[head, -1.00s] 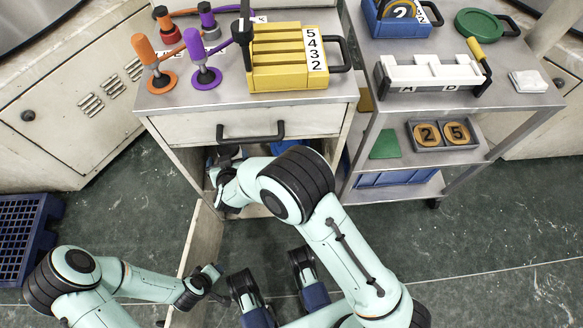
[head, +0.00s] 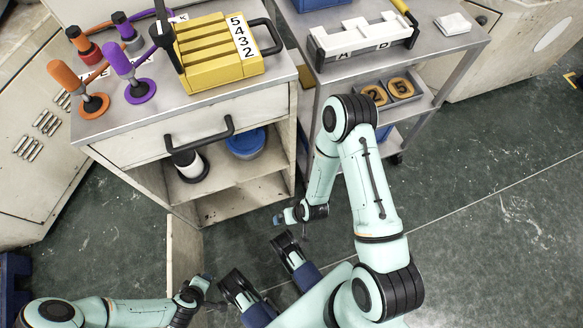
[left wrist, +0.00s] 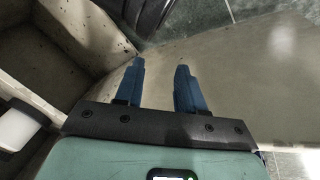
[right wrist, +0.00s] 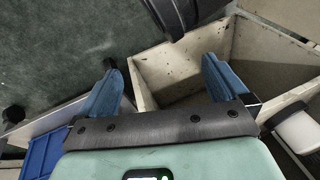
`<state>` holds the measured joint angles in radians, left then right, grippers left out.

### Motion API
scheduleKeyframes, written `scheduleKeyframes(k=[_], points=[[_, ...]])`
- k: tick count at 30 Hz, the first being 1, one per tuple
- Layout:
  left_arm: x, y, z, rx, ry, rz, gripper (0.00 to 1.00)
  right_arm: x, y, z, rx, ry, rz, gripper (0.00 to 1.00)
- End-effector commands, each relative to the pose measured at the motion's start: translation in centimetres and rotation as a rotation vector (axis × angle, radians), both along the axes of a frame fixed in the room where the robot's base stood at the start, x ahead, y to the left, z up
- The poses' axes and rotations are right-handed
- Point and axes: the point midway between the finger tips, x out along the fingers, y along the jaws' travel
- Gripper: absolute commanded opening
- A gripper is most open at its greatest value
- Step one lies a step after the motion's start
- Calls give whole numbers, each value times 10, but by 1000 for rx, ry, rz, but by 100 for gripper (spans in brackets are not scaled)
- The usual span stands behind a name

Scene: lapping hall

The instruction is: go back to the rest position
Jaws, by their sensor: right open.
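My right gripper (head: 284,217) is in front of the cabinet's open lower compartment, outside it. In the right wrist view its two blue fingers (right wrist: 163,85) are wide apart with nothing between them. My left gripper (head: 207,281) is low at the front, near the cabinet's open door (head: 185,250). In the left wrist view its fingers (left wrist: 158,80) are apart, with a gap narrower than the right one's, and empty. The pale panel shows behind them.
A metal cart (head: 440,70) stands to the right. Floor (head: 480,230) is clear at the right.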

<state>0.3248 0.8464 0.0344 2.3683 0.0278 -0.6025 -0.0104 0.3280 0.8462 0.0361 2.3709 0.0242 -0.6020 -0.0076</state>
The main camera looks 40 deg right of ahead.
Motion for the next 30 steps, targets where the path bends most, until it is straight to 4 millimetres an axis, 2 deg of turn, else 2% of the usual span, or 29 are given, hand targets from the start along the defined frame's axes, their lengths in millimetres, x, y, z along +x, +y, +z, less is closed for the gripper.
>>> scheduleKeyframes(k=[5,8,11,18,24,27,30], points=[[0,0,0,0,0,0,39,1,0,0,-2,-1,1,100],[-5,-2,10,-5,10,-4,39,-4,2,10,3,8,5,100],[-17,-8,34,-20,38,-16,39,-16,7,34,17,36,17,100],[-61,-29,118,-78,163,-67,39,-60,29,118,75,161,67,100],[-88,-45,176,-124,268,-108,39,-87,44,176,120,266,108,100],[-94,-50,197,-139,302,-122,39,-93,49,197,135,301,124,100],[-98,-52,209,-148,325,-131,39,-97,52,209,145,322,133,100]])
